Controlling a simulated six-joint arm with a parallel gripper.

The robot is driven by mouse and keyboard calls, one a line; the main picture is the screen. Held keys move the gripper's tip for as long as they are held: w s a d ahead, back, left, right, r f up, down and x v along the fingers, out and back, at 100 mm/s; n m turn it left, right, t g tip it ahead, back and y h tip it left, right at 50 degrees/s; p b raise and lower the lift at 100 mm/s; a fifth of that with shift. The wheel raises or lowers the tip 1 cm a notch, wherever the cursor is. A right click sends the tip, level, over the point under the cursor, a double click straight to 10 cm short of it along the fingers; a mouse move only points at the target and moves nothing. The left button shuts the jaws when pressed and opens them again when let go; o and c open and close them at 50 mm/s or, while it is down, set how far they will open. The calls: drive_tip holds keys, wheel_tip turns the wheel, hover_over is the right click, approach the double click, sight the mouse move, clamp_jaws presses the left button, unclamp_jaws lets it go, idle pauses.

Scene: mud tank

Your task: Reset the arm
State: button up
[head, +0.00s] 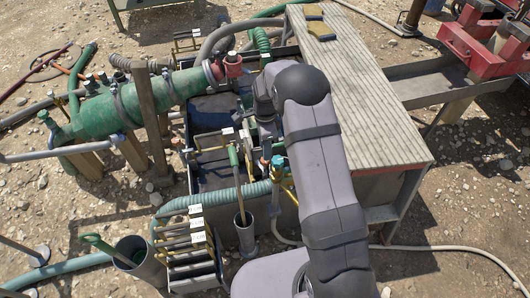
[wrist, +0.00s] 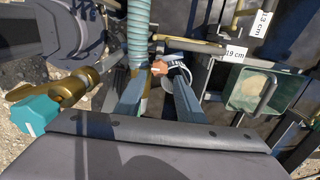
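My gripper (wrist: 162,78) shows in the wrist view as two blue-grey fingers with a clear gap between them. I see nothing clearly gripped. A small copper-coloured fitting and a pale loop show near the fingertips; I cannot tell whether they touch. In the head view my arm (head: 325,180) rises from the bottom, bends at the top, and its wrist (head: 264,98) hangs over the right side of the mud tank (head: 212,112). The fingers are mostly hidden there by the arm.
A brass valve with a teal handle (wrist: 35,112) and a ribbed hose (wrist: 139,35) are close left. Labelled bars (wrist: 205,47) and a green box (wrist: 248,100) are right. A slatted deck (head: 360,90) flanks the tank. A bar rack (head: 190,245) and bucket (head: 138,262) stand in front.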

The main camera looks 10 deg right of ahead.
drive_tip(key=shift+r, duration=0.8)
drive_tip(key=shift+s+r, duration=0.15)
drive_tip(key=shift+r, duration=0.25)
drive_tip(key=s+r+n+p, duration=1.8)
drive_tip(key=s+r, duration=0.9)
drive_tip(key=r, duration=0.1)
drive_tip(key=shift+r, duration=0.35)
